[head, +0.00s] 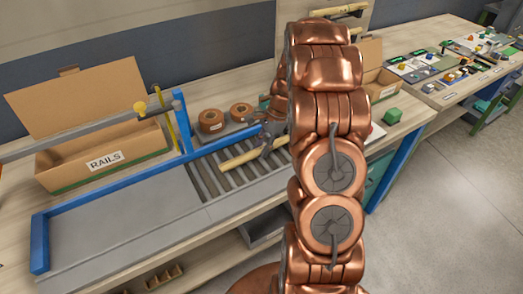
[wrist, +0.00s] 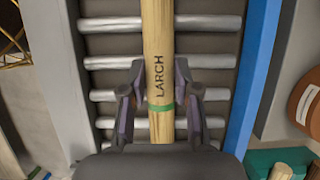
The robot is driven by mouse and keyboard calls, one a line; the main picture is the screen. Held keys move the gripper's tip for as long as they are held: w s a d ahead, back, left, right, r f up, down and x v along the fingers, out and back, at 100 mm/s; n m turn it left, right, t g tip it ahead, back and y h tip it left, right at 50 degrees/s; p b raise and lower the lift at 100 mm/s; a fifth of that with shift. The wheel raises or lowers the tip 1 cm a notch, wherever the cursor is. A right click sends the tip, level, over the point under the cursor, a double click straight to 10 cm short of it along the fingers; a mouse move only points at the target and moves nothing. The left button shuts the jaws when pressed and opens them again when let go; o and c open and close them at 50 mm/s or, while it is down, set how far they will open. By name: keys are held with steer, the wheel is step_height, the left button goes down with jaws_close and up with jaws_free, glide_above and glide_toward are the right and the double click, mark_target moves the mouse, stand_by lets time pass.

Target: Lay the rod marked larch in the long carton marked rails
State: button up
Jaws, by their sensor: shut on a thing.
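The wooden rod marked LARCH (wrist: 159,45), with a green band, lies between the fingers of my gripper (wrist: 160,100) in the wrist view. My gripper is shut on it near the band. In the head view the rod (head: 238,160) shows over the metal rollers, with my gripper (head: 265,145) at its right part, partly hidden by my arm. I cannot tell whether the rod touches the rollers. The long carton marked RAILS (head: 72,173) stands open at the left, its lid flap raised behind it.
A blue-edged frame (head: 185,125) and a grey bar with a yellow knob (head: 139,107) stand by the carton. Brown rolls (head: 211,121) sit behind the rollers (head: 215,180). A green cube (head: 392,115) and another carton (head: 372,75) are at the right. The grey board at front left (head: 130,225) is clear.

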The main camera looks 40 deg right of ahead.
jaws_close()
